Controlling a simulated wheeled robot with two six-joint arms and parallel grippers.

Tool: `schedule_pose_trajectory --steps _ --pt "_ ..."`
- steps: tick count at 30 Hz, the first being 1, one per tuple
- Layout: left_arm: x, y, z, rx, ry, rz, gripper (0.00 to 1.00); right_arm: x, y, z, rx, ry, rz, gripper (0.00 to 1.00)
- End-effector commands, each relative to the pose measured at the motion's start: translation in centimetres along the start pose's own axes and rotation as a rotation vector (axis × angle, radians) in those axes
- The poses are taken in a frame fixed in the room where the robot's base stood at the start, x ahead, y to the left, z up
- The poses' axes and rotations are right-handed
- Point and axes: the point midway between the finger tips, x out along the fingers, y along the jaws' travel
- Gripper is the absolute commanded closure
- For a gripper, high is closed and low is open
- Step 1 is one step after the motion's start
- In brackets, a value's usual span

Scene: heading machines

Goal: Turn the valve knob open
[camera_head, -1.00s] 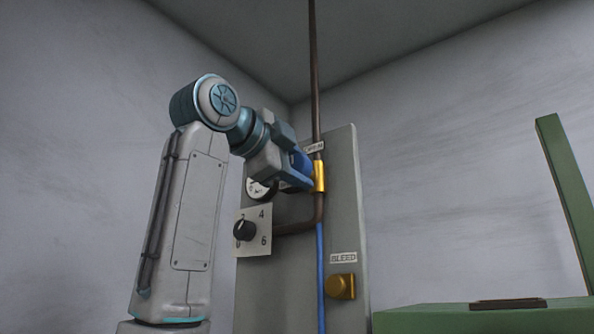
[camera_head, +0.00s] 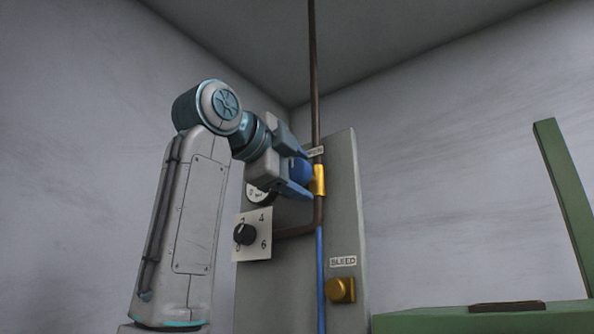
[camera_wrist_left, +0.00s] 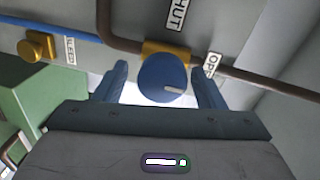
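The blue round valve knob (camera_wrist_left: 163,78) sits on a yellow valve body (camera_wrist_left: 168,50) on the brown pipe. It has a pale mark that points right in the left wrist view, toward the side of the OPEN label (camera_wrist_left: 212,66). A SHUT label (camera_wrist_left: 177,14) is above the knob there. My left gripper (camera_wrist_left: 160,76) is open, with one finger on each side of the knob and visible gaps to it. In the head view the left gripper (camera_head: 303,174) faces the knob (camera_head: 299,170) and the valve body (camera_head: 319,180). My right gripper is not in view.
The grey panel (camera_head: 342,220) also carries a dial knob (camera_head: 244,233) on a numbered plate, a gauge (camera_head: 258,194) partly behind my gripper, and a yellow BLEED knob (camera_head: 340,289). A green machine (camera_head: 430,322) stands at the lower right.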

Motion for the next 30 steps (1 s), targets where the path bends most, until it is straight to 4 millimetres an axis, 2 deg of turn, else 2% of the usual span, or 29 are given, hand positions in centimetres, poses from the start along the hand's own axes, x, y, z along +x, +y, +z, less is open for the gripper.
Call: schedule_pose_trajectory --steps 8,11,21,25,30 --pt "-0.7 -0.1 0.0 0.0 -0.001 -0.005 0.36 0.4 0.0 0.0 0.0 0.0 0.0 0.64" --pt "-2.0 0.1 0.0 0.001 -0.001 -0.008 0.36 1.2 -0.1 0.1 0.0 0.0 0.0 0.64" --pt "-8.7 0.2 0.0 0.001 -0.002 -0.006 0.36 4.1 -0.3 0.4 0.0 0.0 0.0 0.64" --pt "-10.2 0.1 0.0 0.001 0.0 -0.004 0.36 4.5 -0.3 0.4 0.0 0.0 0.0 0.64" --pt "-10.9 0.0 -0.1 0.0 -0.001 -0.002 0.36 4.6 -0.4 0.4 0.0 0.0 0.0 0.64"
